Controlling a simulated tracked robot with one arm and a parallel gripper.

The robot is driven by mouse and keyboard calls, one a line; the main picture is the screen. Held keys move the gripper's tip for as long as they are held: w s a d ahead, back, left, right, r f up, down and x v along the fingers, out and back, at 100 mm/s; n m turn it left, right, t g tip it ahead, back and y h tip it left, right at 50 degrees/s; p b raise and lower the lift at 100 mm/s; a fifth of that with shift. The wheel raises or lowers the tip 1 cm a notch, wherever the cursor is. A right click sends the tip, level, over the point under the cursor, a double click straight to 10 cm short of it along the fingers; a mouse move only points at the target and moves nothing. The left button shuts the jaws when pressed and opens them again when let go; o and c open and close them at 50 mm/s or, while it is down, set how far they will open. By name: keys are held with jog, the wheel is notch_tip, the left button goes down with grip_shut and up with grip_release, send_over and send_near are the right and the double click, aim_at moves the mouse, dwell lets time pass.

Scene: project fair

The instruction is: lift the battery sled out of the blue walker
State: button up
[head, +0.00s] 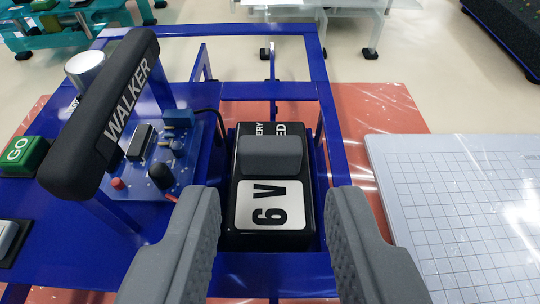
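The blue walker (270,91) has a flat blue frame with open bays and a black handle (110,110) marked WALKER. The battery sled (262,226) is a black block with a white 6 V label and a grey raised grip (270,156) on top. It sits in a bay of the frame. My gripper (280,205) is open, with one grey finger on each side of the sled in the picture. Nothing is between the fingertips that they visibly touch. The sled's lower sides are hidden inside the bay.
A circuit board (160,150) and a green GO button (22,155) are on the walker, left of the sled. A white gridded board (465,200) lies to the right. An orange mat (375,108) is underneath. Other stands are at the back.

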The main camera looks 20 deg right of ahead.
aim_at(269, 158)
jog(key=x, duration=0.4)
jog(key=shift+w+f, duration=0.1)
jog(key=shift+w, duration=0.05)
jog(key=c, duration=0.7)
